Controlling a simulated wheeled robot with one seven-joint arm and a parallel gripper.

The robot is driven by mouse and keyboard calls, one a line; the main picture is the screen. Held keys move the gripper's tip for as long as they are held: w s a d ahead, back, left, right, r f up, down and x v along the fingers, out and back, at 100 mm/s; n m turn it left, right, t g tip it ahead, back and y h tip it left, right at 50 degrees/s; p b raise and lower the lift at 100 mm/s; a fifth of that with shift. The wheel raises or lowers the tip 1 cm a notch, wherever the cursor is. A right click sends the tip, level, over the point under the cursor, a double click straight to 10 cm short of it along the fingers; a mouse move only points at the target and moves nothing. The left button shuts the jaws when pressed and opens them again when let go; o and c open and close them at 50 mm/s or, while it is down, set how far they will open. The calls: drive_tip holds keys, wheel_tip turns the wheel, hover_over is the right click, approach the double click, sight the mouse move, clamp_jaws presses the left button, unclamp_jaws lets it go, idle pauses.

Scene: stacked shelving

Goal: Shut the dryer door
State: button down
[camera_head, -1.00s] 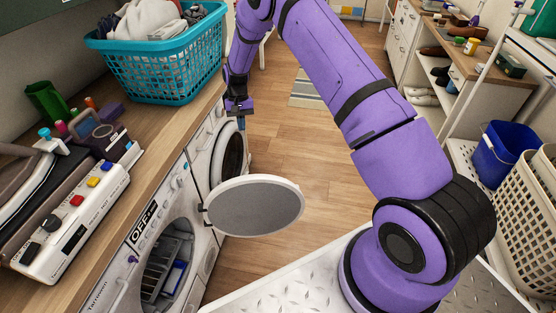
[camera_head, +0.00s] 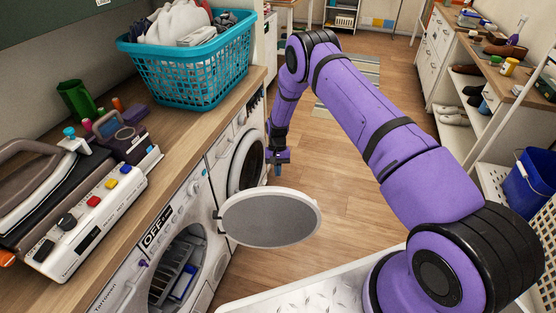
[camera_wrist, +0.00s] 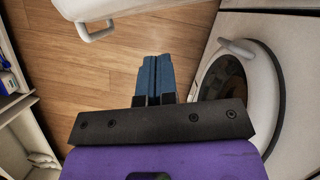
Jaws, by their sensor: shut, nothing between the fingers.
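The near white machine (camera_head: 160,225), with an "OFF" display, has its round door (camera_head: 270,217) swung wide open. The door stands out over the floor, grey face showing, and the drum opening (camera_head: 180,268) is exposed. My gripper (camera_head: 278,171) is shut and empty, pointing down just beyond the door's far edge, apparently apart from it. In the wrist view my shut blue fingers (camera_wrist: 154,75) are over the floor. A white door part with a handle (camera_wrist: 97,33) shows at upper left there. I cannot tell which of the two machines is the dryer.
A second white machine (camera_head: 222,150) stands beyond the first, its round door (camera_head: 247,160) apparently closed. A wooden counter (camera_head: 190,135) above holds a teal laundry basket (camera_head: 190,75) and an iron (camera_head: 30,175). Shelving (camera_head: 470,95) lines the right. The floor (camera_head: 335,180) between is clear.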

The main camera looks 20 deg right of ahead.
drive_tip(key=shift+s+a+f, duration=0.1)
drive_tip(key=shift+s+a, duration=0.1)
drive_tip(key=shift+s, duration=0.5)
drive_tip(key=shift+s+a+f, duration=0.15)
drive_tip(key=shift+s+a, duration=0.05)
drive_tip(key=shift+s, duration=0.45)
drive_tip(key=shift+s+a+f, duration=0.1)
drive_tip(key=shift+s+a, duration=0.1)
drive_tip(key=shift+s, duration=0.5)
drive_tip(key=shift+s, duration=0.15)
